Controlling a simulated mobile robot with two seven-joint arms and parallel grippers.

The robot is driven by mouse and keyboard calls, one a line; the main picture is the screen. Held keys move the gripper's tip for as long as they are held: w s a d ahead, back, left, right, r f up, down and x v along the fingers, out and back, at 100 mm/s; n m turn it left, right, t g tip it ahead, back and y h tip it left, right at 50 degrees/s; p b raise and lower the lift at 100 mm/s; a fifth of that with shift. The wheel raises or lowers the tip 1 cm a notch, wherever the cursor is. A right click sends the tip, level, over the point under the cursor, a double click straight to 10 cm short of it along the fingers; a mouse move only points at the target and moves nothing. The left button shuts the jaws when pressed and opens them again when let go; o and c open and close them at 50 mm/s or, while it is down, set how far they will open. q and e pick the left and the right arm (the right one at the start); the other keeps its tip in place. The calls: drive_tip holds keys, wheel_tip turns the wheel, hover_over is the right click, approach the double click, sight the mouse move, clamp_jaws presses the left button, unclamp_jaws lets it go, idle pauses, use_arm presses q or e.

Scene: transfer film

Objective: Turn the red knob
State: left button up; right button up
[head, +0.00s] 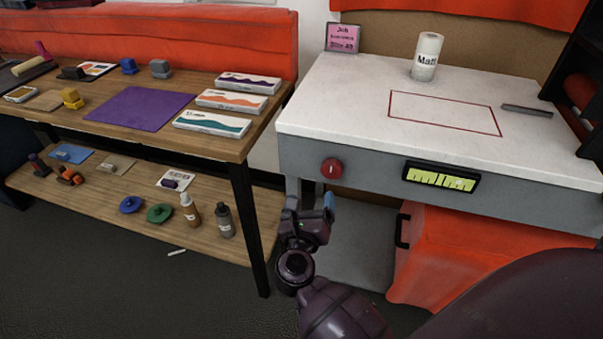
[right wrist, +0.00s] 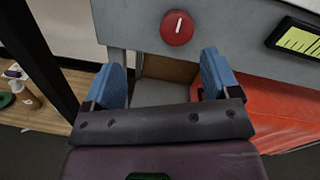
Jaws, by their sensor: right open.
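The red knob (head: 331,169) is round with a white mark and sits on the grey front face of the white-topped bench, at its left. In the right wrist view the knob (right wrist: 177,28) is at the top centre, its white mark close to upright. My right gripper (head: 311,203) is below the knob in the head view, apart from it. In the right wrist view its two blue fingers (right wrist: 164,78) are wide apart with nothing between them, and the knob is beyond and above them. My left gripper is not in view.
A display with a yellow-green scale (head: 441,177) is right of the knob. An orange bin (head: 450,255) stands below. A wooden shelf table (head: 60,122) with a dark leg (head: 249,225) stands left.

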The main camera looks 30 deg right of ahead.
sight(331, 171)
drive_tip(key=w+d+m, duration=0.1)
drive_tip(key=d, duration=0.2)
drive_tip(key=w+d+m+g, duration=0.1)
drive_tip(key=w+d, duration=0.3)
drive_tip(key=d, duration=0.1)
drive_tip(key=shift+d+f+m+h, duration=0.3)
drive_tip(key=shift+d+m+h, duration=0.05)
drive_tip(key=shift+m+h, duration=0.05)
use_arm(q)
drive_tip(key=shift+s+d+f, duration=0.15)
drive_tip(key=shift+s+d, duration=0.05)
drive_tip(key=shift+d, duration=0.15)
use_arm(e)
drive_tip(key=shift+w+d, duration=0.35)
drive_tip(key=shift+d, duration=0.15)
